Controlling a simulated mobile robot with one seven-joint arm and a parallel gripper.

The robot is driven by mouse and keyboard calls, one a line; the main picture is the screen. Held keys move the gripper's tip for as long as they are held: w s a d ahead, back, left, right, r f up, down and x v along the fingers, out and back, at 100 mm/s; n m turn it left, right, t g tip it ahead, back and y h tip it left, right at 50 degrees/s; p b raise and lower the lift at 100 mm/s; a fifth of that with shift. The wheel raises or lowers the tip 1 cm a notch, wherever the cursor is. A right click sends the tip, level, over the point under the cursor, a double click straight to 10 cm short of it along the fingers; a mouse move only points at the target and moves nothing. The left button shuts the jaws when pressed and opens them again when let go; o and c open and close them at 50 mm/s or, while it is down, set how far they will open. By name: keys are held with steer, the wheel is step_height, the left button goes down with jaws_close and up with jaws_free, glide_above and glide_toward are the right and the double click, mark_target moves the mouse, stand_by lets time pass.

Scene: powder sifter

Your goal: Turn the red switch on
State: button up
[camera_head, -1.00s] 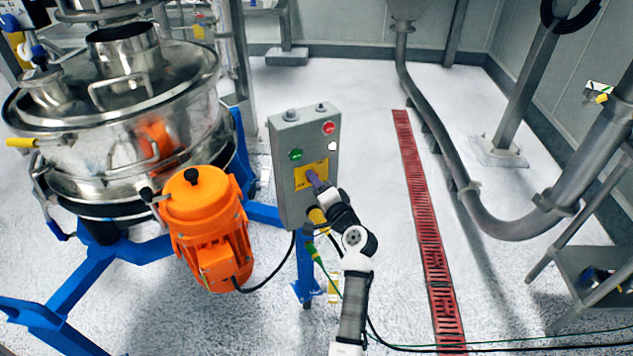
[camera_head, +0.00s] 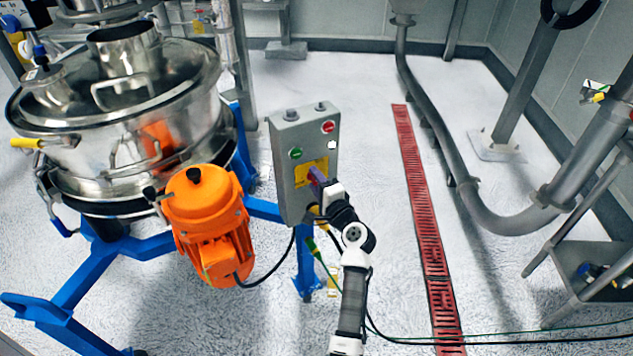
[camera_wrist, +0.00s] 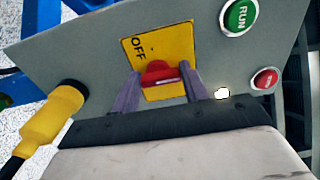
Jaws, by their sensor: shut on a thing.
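The red switch (camera_wrist: 160,73) sits on a yellow plate (camera_wrist: 133,47) marked OFF, on the face of a grey control box (camera_head: 290,150). In the wrist view my gripper (camera_wrist: 159,84) has its two purple-grey fingers on either side of the red handle, shut on it. The yellow plate also shows in the head view (camera_head: 303,172), where my gripper (camera_head: 317,177) reaches its lower right part and hides the switch. The handle lies roughly crosswise in the wrist view.
On the box are a green RUN button (camera_wrist: 240,16) and a red button (camera_wrist: 265,79). A yellow cable plug (camera_wrist: 52,118) sticks out beside my gripper. An orange motor (camera_head: 208,225) and steel sifter (camera_head: 125,120) stand to the left.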

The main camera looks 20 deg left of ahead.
steer(key=shift+f, duration=0.1)
steer(key=o, duration=1)
steer(key=b+v, duration=0.3)
steer(key=v, duration=1.1)
steer(key=shift+b, duration=0.35)
